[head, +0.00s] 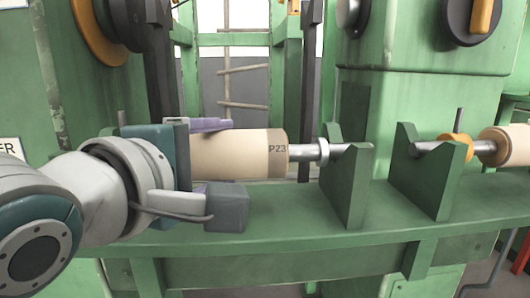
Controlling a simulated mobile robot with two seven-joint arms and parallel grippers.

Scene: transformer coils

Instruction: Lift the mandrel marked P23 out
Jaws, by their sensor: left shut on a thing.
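The mandrel marked P23 (240,150) is a beige cylinder with a metal shaft on its right end. It lies level, and its shaft end is at the notched green support (348,188); I cannot tell whether the shaft rests in the notch. My left gripper (208,158) comes in from the left and is shut on the mandrel's body, with a purple finger pad showing above it. The mandrel's left end is hidden behind my gripper and arm. My right gripper is not in view.
A second notched support (420,178) stands to the right, with another beige mandrel (508,146) and its orange collar (458,146) beyond it. The green bench (300,213) runs across the front. Green machine columns (415,100) rise behind. A gap lies between the two supports.

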